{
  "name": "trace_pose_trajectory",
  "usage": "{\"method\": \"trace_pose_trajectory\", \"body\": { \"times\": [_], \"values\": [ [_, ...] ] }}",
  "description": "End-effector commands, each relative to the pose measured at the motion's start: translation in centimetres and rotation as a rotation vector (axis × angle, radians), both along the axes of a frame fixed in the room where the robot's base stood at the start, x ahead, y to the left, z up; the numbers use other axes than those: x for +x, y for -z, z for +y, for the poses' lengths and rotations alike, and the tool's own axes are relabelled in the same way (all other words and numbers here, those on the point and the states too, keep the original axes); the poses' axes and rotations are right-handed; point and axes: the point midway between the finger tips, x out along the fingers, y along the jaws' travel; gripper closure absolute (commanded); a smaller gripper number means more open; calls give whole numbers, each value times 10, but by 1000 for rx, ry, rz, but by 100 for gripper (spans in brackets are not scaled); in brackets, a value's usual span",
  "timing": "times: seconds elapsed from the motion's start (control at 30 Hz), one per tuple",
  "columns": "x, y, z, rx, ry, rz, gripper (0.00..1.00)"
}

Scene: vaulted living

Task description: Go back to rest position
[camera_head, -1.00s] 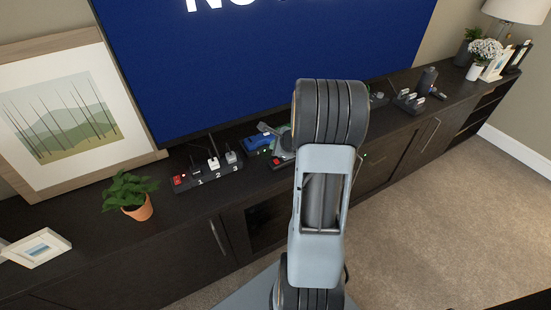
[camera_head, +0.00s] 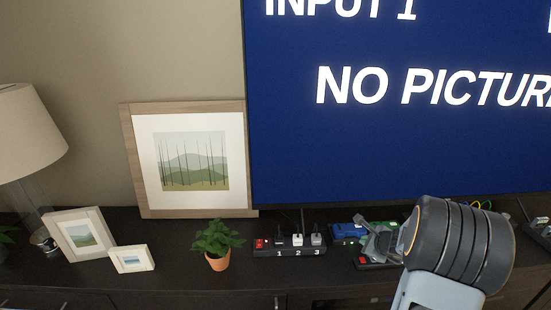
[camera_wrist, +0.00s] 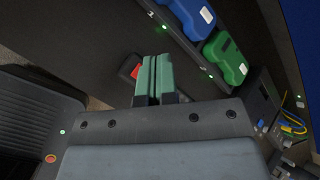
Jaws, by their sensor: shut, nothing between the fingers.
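My gripper (camera_wrist: 154,74) shows in the wrist view with its two green-padded fingers together and nothing between them. In the head view my gripper (camera_head: 377,242) is at the lower right, partly hidden by my arm, in front of the small devices on the dark cabinet. In the wrist view a blue device (camera_wrist: 188,17) and a green device (camera_wrist: 226,58) lie beyond the fingers to the right. A red switch (camera_wrist: 129,70) shows just left of the fingers. Whether the fingers touch anything is not clear.
The dark cabinet (camera_head: 180,275) carries a power strip (camera_head: 290,252) with a red switch, a potted plant (camera_head: 218,244), picture frames (camera_head: 132,258) and a lamp (camera_head: 28,135). A large screen (camera_head: 400,140) stands behind. The cabinet's front strip is mostly bare.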

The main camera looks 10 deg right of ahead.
Motion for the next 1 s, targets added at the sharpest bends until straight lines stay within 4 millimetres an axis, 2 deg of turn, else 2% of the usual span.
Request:
{"method": "trace_pose_trajectory", "body": {
  "times": [0.07, 0.17, 0.27, 0.4, 0.5, 0.6, 0.7, 0.8, 1.0],
  "values": [
    [-3, 3, 6, -19, -66, 11, 100],
    [-18, 13, 25, -61, -230, 58, 100],
    [-39, 0, 58, -157, -499, 103, 100],
    [-80, -44, 121, -370, -997, 170, 100],
    [-114, -79, 156, -558, -1344, 225, 100],
    [-144, -112, 176, -751, -1617, 275, 100],
    [-162, -141, 189, -928, -1793, 303, 100],
    [-172, -166, 200, -1072, -1883, 299, 100],
    [-176, -201, 225, -1223, -1928, 205, 100]
  ]
}}
